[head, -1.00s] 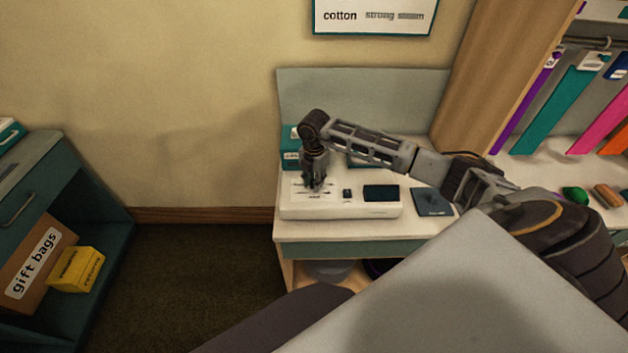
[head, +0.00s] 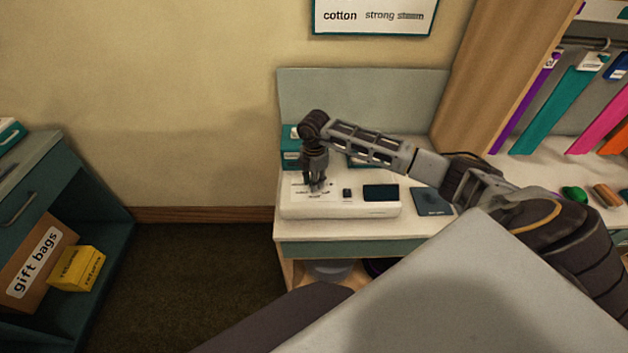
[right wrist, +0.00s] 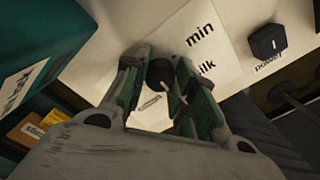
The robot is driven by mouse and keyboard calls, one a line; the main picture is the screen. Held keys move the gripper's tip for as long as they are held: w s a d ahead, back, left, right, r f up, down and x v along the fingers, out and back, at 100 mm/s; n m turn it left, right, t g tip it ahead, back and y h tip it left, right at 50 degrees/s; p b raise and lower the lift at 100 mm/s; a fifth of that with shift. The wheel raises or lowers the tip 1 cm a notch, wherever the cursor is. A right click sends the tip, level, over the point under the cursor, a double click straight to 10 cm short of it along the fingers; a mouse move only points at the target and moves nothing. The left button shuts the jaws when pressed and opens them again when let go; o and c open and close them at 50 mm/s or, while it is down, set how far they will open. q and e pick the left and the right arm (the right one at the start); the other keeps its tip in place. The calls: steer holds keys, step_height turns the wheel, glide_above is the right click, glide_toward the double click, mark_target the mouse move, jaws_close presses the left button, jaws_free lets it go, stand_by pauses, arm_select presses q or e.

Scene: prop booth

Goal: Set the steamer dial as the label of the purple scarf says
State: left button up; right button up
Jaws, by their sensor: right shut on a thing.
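The white steamer unit (head: 340,208) sits on the bench, with printed words around its dial. My right gripper (head: 317,187) points down over the dial area. In the right wrist view its fingers (right wrist: 163,85) are shut on the dark dial knob (right wrist: 159,71). The words "min" and "ilk", its start hidden, show beside the knob; another word is partly covered. The knob's pointer setting cannot be read. The purple scarf (head: 522,110) hangs at the right, with a small tag (head: 552,60) too small to read. My left gripper is not in view.
A wall sign (head: 374,17) reads "cotton strong steam". A black power switch (right wrist: 266,42) is close to the dial. A dark screen (head: 381,193) and a dark pad (head: 432,201) lie to the right. Other scarves hang beside the purple one.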

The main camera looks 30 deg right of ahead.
steer(key=shift+r, duration=0.1)
steer(key=o, duration=1.1)
steer(key=shift+c, duration=0.2)
step_height(320, 180, up, 12)
stand_by(0.5)
